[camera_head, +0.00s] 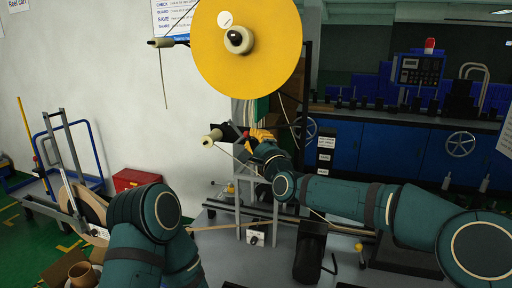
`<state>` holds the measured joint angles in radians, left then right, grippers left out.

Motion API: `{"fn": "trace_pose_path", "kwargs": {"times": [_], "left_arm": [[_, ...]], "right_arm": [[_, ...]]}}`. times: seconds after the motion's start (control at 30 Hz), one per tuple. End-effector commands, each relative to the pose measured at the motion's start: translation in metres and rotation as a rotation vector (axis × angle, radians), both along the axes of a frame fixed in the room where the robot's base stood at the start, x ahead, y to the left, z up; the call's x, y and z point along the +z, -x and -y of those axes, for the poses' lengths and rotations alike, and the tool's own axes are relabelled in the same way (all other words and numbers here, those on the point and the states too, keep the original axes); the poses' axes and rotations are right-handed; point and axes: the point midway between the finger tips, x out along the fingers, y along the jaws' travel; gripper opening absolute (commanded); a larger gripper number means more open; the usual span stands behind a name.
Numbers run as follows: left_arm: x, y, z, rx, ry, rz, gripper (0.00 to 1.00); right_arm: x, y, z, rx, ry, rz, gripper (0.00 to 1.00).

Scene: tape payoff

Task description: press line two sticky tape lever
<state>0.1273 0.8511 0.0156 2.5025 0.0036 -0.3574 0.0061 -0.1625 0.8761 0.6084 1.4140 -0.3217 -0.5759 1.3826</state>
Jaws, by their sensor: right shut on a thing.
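The payoff machine carries a large yellow reel (270,55) at the top, with a cream roller (212,138) below it. A small red lever (246,135) is beside the roller, on the dark part under the reel. My right gripper (257,134) reaches in from the right and its yellow fingers are shut on the lever, which they partly hide. My left arm shows at the lower left, but its gripper is not in view.
A tape strand runs from the cream roller down past my right arm. A blue cart (62,150) and a red box (134,180) stand at the left.

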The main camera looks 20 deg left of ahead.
Motion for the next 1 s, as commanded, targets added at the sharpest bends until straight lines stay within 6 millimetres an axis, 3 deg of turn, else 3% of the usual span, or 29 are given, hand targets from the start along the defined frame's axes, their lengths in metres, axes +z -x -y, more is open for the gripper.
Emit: {"fn": "trace_pose_path", "kwargs": {"times": [1.0], "left_arm": [[0.033, -0.011, -0.002, 0.019, -0.005, 0.024, 0.00]], "right_arm": [[0.016, 0.000, -0.009, 0.001, 0.257, -0.009, 0.00]]}}
